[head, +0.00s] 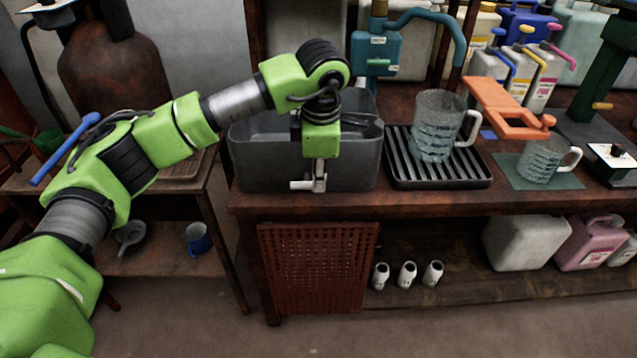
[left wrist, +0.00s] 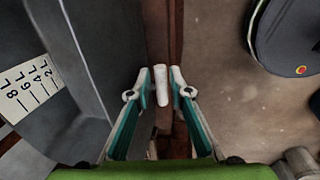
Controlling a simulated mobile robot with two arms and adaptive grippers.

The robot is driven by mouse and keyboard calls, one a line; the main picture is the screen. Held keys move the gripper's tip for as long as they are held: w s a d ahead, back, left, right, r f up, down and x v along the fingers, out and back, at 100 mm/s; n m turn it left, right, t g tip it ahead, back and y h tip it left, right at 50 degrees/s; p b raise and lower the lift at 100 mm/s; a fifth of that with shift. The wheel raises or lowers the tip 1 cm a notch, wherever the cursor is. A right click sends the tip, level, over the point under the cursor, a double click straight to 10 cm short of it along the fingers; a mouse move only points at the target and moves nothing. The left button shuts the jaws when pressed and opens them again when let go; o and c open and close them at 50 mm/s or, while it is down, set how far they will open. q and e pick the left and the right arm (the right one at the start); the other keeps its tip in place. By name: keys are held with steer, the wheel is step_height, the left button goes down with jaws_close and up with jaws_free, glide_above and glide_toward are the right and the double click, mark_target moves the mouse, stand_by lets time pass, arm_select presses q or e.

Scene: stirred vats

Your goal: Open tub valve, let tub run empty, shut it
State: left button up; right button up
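The grey tub (head: 255,165) stands at the left end of the wooden bench. Whether it holds liquid is hard to tell; my arm covers part of its inside. The white valve (head: 300,185) is low on its front wall, partly hidden by my left gripper (head: 319,178). In the left wrist view the fingers of my left gripper (left wrist: 162,88) are apart, one on each side of the white valve lever (left wrist: 161,84). Narrow gaps seem to show beside the lever. The tub's wall with its litre scale (left wrist: 32,85) is at left. My right gripper is out of view.
A black ribbed tray (head: 440,180) with a clear measuring jug (head: 436,125) stands right of the tub. A smaller jug (head: 543,158) is on a green mat. Floor shows below the bench front.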

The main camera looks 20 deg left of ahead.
arm_select(q)
step_height(320, 180, up, 8)
steer(key=s, duration=0.1)
steer(key=shift+s+d, duration=0.3)
steer(key=shift+d, duration=0.05)
